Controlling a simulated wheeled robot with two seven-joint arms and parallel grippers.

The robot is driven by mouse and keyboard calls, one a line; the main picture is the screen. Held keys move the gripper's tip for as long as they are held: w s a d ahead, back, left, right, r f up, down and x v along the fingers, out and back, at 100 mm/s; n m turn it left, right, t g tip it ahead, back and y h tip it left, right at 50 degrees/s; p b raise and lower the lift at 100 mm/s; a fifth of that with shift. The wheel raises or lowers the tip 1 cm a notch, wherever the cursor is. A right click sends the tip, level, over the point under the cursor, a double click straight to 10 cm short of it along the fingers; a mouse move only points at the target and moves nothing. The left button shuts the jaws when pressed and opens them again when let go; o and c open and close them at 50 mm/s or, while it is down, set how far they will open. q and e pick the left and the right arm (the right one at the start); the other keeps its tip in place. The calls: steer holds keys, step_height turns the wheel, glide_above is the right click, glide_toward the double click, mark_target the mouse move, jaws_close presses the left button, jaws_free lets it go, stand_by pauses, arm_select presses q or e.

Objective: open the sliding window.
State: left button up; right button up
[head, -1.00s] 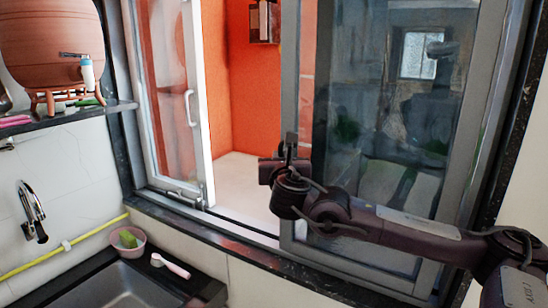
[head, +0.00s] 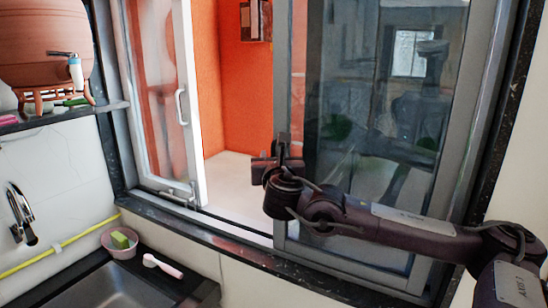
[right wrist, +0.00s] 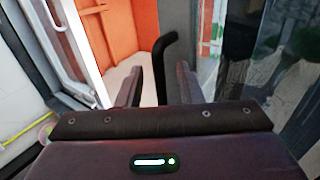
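The sliding window has a grey-framed right pane (head: 370,120) and a left pane (head: 190,150) with a light vertical handle (head: 181,107). An open gap between them shows a room with an orange wall (head: 245,100). My right gripper (head: 279,160) is at the left edge of the right pane, in front of the gap. In the right wrist view, a black bent handle (right wrist: 160,65) stands between the two parted fingers of my right gripper (right wrist: 158,88). There is space on both sides of the handle. My left gripper is not in view.
A clay waterpot (head: 45,48) stands on a shelf (head: 60,121) at the upper left. Below are a tap (head: 20,215), a pink bowl (head: 120,243) with a sponge, a white-and-pink brush (head: 162,265) and a sink (head: 105,290). The dark window sill (head: 215,240) runs below the panes.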

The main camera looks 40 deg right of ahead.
steer(key=v, duration=0.7)
steer(key=shift+p, duration=0.35)
steer(key=shift+s+a, duration=0.1)
steer(key=shift+s, duration=0.05)
